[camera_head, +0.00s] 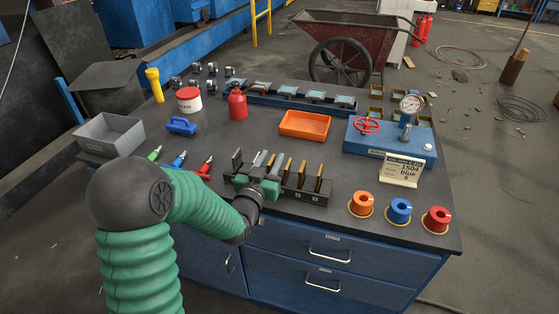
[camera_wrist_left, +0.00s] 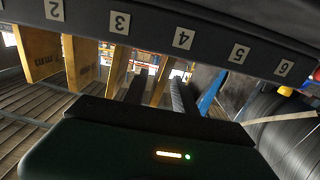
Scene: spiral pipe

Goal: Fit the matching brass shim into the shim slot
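A dark rack (camera_head: 305,193) near the table's front edge holds several upright brass shims (camera_head: 302,169). My left gripper (camera_head: 258,162) is at the rack's left part. Its two dark fingers (camera_wrist_left: 160,92) stand apart, with one brass shim (camera_wrist_left: 158,82) showing between them near label 4; contact is not clear. A blue fixture (camera_head: 385,143) carries a red handwheel and gauge. I cannot make out the shim slot. My right gripper is not in view.
A card (camera_head: 402,171) reading "1504 blue" stands before the fixture. Orange, blue and red spools (camera_head: 400,210) sit at the front right. An orange tray (camera_head: 304,125), red bottle (camera_head: 237,104), grey bin (camera_head: 110,134) and small coloured tools (camera_head: 180,158) occupy the table.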

